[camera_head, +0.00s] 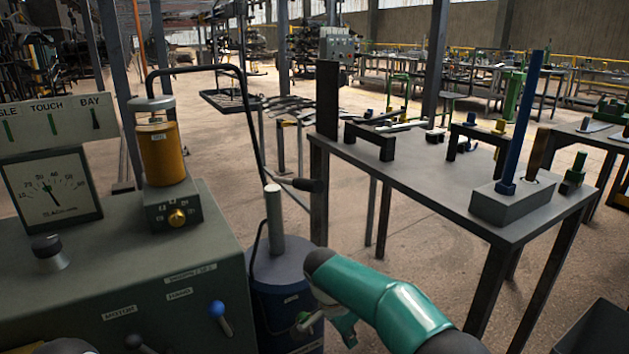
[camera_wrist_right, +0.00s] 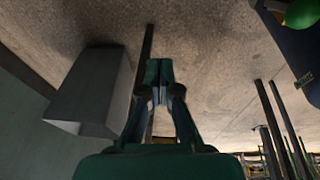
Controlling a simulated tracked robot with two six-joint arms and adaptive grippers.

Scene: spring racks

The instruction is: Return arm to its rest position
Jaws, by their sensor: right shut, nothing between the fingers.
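My right arm (camera_head: 385,305), with a teal shell, comes in from the bottom of the head view, right of the middle. Its gripper (camera_head: 343,326) hangs low near the blue drum (camera_head: 280,290), partly hidden by the arm. In the right wrist view the gripper (camera_wrist_right: 159,70) has its fingertips together, with nothing held between them, and floor behind it. My left gripper shows in neither view.
A grey-green machine (camera_head: 110,280) with a dial and levers fills the left. A workbench (camera_head: 420,180) with a blue rod (camera_head: 523,120) stands at the right. A dark bin (camera_head: 598,330) is at the bottom right. A grey box (camera_wrist_right: 95,85) shows in the wrist view.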

